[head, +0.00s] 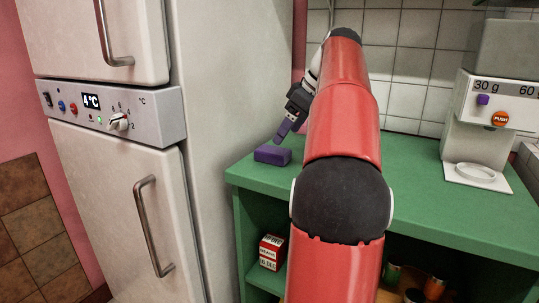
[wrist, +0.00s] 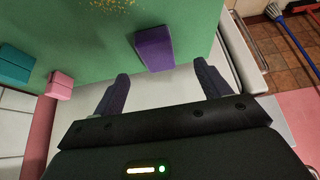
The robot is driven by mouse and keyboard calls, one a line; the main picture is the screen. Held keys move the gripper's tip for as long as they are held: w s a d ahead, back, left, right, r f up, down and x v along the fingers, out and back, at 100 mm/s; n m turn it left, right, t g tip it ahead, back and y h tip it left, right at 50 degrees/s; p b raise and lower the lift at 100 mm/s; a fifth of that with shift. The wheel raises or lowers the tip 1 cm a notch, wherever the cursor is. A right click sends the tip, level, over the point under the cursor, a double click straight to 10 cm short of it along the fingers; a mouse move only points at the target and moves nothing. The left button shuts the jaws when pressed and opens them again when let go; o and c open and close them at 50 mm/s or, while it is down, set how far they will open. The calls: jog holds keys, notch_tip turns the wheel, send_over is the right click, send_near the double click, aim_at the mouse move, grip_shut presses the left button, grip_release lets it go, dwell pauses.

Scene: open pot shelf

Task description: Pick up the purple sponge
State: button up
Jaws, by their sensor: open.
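The purple sponge (head: 272,155) lies on the green counter top (head: 420,170), near its left end beside the fridge. In the wrist view the sponge (wrist: 154,50) is at the upper middle, just beyond the space between the fingertips. My gripper (head: 280,138) hangs just above the sponge in the head view, with its dark purple fingers pointing down. In the wrist view my gripper (wrist: 162,69) has its fingers wide apart, with nothing between them. The sponge looks apart from both fingers, but the exact height gap is hard to tell.
The white fridge (head: 232,100) stands close on the left. A pink block (wrist: 60,84) and a teal block (wrist: 14,66) lie at the left of the wrist view. A weighing machine (head: 490,100) stands on the counter's right. A red-white box (head: 271,252) is on the shelf below.

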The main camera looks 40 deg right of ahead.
aim_at(274, 150)
jog(key=x, duration=0.3)
jog(key=b+x, duration=0.1)
jog(key=x, duration=0.3)
jog(key=shift+w+r, duration=0.2)
jog(key=shift+w, duration=0.15)
jog(key=c, duration=1.1)
